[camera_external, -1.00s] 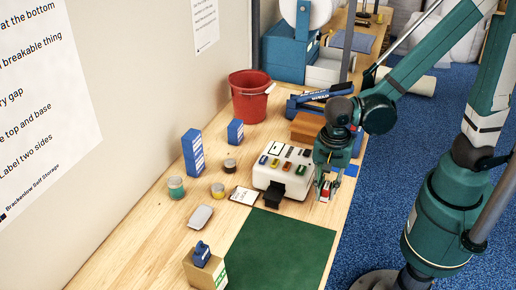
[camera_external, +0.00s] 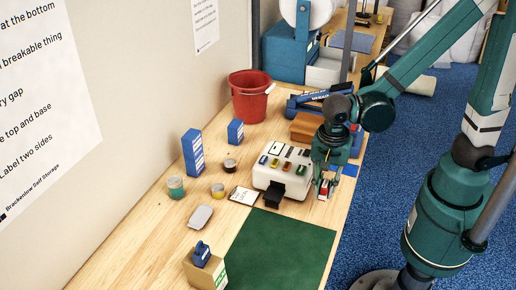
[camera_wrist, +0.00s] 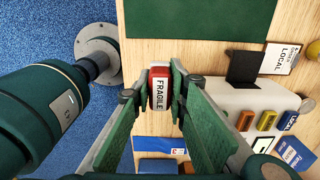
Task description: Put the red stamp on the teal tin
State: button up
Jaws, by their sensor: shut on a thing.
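The red stamp (camera_wrist: 158,90) has a white "FRAGILE" label and sits between my gripper's fingers in the wrist view. It is small and partly hidden by my fingers in the external view (camera_external: 323,190). My gripper (camera_external: 325,188) is shut on it, beside the right side of the white machine, near the table's right edge. Whether the stamp touches the table is hard to tell. The teal tin (camera_external: 176,188) is a short round tin standing upright on the left of the table, well away from my gripper, with nothing on its top.
The white machine (camera_external: 277,178) with coloured blocks on top stands between my gripper and the tin. A yellow tin (camera_external: 218,190), dark tin (camera_external: 230,165), blue box (camera_external: 193,152) and grey item (camera_external: 201,216) are near. A green mat (camera_external: 282,250) lies clear in front.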

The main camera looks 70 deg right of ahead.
jog(key=w+a+r+p, duration=0.1)
jog(key=w+a+r, duration=0.1)
jog(key=w, duration=0.7)
jog(key=w+a+r+p, duration=0.1)
jog(key=w+a+r, duration=0.15)
jog(key=w, duration=0.65)
jog(key=w+a+r+p, duration=0.1)
jog(key=w+a, duration=0.2)
jog(key=w, duration=0.5)
jog(key=r+p, duration=0.2)
jog(key=p, duration=0.1)
send_over(175, 180)
jog(key=shift+a+f, duration=0.1)
jog(key=shift+f, duration=3.15)
jog(key=shift+f, duration=0.1)
jog(key=shift+f, duration=1.75)
jog(key=shift+f, duration=0.15)
